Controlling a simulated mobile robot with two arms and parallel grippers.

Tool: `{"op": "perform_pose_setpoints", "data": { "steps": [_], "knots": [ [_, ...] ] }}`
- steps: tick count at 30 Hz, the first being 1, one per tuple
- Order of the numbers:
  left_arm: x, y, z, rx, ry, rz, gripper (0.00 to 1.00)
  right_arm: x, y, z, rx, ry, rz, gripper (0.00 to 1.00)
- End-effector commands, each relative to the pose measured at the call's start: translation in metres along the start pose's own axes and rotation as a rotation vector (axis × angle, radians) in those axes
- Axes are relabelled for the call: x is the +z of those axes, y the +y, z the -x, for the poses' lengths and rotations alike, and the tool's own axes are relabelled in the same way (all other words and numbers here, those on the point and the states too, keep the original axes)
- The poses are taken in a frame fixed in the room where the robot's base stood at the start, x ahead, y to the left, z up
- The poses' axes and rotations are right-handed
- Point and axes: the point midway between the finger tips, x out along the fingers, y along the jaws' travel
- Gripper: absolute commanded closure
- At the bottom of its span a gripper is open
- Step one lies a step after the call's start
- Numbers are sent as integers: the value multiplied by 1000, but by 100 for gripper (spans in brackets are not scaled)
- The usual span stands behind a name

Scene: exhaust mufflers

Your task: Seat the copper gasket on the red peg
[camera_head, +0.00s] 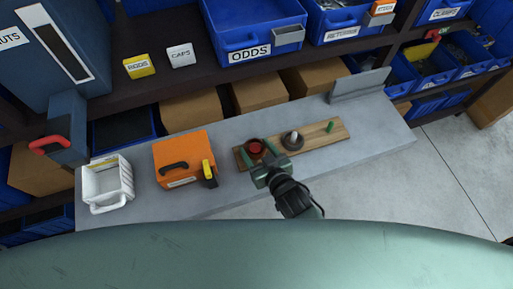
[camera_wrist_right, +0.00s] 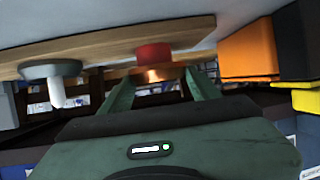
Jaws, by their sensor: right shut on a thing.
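The red peg (camera_head: 255,147) stands at the left end of a wooden board on the grey bench. It also shows in the wrist view (camera_wrist_right: 153,53), which is turned upside down. The copper gasket (camera_wrist_right: 160,74) is at the peg's free end, away from the board; I cannot tell whether it is around the peg or only against its tip. My right gripper (camera_head: 260,165) is shut on the gasket, with its green fingers (camera_wrist_right: 160,88) on either side of it. The gasket is hard to make out in the head view. My left gripper is not in view.
On the wooden board (camera_head: 322,137), a white peg (camera_head: 293,133) with a dark grey ring (camera_head: 292,142) at its base and a green peg (camera_head: 329,127) stand to the right. An orange box (camera_head: 183,152) and a white basket (camera_head: 103,181) stand left. Blue bins line the shelf behind.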

Motion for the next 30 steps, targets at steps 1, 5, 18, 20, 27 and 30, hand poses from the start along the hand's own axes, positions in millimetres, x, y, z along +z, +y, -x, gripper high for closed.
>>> {"op": "perform_pose_setpoints", "data": {
  "steps": [1,5,18,20,27,30],
  "knots": [
    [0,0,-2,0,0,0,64,2,0,-1,0,1,0,78],
    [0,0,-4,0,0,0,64,5,0,-2,0,1,0,78],
    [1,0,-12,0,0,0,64,15,0,-6,0,2,0,78],
    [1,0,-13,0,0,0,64,16,0,-7,0,2,0,78],
    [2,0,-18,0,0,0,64,22,0,-9,0,1,0,78],
    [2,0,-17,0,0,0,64,21,0,-9,0,2,0,24]
  ]
}}
